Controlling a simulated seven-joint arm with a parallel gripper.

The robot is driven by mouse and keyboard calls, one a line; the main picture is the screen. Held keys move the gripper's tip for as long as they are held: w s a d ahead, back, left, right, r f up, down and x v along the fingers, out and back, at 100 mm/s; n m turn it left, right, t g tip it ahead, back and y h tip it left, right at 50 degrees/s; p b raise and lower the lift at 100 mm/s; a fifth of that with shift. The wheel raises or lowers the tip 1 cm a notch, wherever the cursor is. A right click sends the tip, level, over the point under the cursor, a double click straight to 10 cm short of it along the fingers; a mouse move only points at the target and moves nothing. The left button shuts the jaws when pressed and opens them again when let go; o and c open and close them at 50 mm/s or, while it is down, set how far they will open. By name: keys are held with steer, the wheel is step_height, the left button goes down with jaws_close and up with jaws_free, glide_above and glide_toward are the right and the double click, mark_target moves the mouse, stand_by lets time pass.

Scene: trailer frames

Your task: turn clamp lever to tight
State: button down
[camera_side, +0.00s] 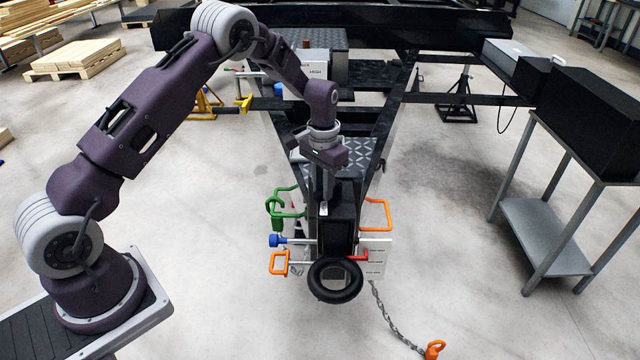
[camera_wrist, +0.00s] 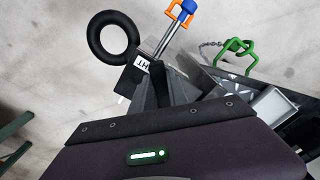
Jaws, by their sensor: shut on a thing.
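My gripper (camera_side: 322,190) points down at the top of the black upright housing (camera_side: 337,232) on the trailer's nose. It is shut on the clamp lever, though its fingertips and the lever in them are mostly hidden. In the wrist view, a white label (camera_wrist: 145,63) whose visible letters read "HT" sits on the black part beside my gripper. A red handle (camera_side: 356,257) sticks out right of the housing, in front of a white lettered plate (camera_side: 377,262). I cannot tell which way the clamp lever is turned.
The black wheel (camera_side: 335,281) is in front of the housing. A blue-knobbed rod (camera_side: 277,240), orange handle (camera_side: 280,263) and green handle (camera_side: 284,209) jut out left; another orange handle (camera_side: 378,212) stands right. A chain (camera_side: 393,322) lies on the floor. A metal stand (camera_side: 545,238) is right.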

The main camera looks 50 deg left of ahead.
steer(key=n, duration=0.1)
steer(key=d+n, duration=0.1)
steer(key=n, duration=0.2)
steer(key=shift+w+d+n, duration=0.2)
steer(key=shift+d+n, duration=0.1)
steer(key=shift+d, duration=0.1)
steer(key=shift+w+d+n, duration=0.25)
steer(key=shift+d+n, duration=0.1)
steer(key=shift+n, duration=0.7)
steer(key=shift+w+d+n, duration=0.25)
steer(key=shift+d+n, duration=0.1)
steer(key=shift+n, duration=0.7)
steer(key=c, duration=1.3)
jaws_free()
step_height(320, 180, up, 7)
steer(key=shift+r, duration=0.1)
